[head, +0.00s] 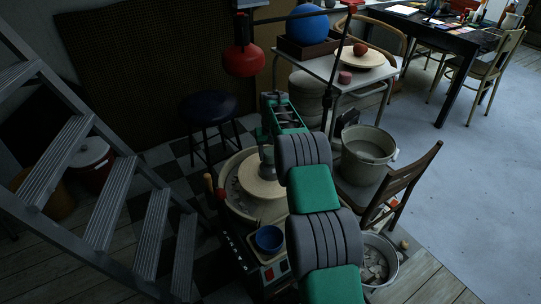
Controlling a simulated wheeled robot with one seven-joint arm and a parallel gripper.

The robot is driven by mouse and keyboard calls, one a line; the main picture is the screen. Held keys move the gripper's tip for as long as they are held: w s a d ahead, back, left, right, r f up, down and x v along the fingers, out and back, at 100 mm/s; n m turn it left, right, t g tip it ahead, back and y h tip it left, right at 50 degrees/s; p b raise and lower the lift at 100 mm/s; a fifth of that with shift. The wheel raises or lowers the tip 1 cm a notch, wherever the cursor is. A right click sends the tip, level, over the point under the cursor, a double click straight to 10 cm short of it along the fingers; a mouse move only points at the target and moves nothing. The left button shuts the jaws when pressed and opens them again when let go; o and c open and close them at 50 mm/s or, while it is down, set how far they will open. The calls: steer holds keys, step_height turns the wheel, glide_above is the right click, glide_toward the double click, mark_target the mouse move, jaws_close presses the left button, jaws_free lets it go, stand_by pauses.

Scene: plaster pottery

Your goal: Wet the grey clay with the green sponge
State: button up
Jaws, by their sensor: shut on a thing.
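The grey clay (267,158) is a short upright lump on the pale disc of the pottery wheel (262,189), at the middle of the head view. My arm links cover its right side. My gripper (264,141) is low over the clay, partly behind my own arm. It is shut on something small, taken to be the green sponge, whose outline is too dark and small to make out. I cannot tell whether it touches the clay.
A blue bowl (269,238) stands at the wheel's front edge. A wooden chair (398,190) and a large bucket (368,154) are close on the right, a dark stool (208,110) behind left. A metal ladder (112,205) fills the left. The floor at far right is clear.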

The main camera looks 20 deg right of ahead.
step_height(320, 180, up, 6)
steer(key=p, duration=0.3)
steer(key=shift+r+p, duration=0.25)
steer(key=shift+p, duration=0.05)
steer(key=shift+f, duration=0.1)
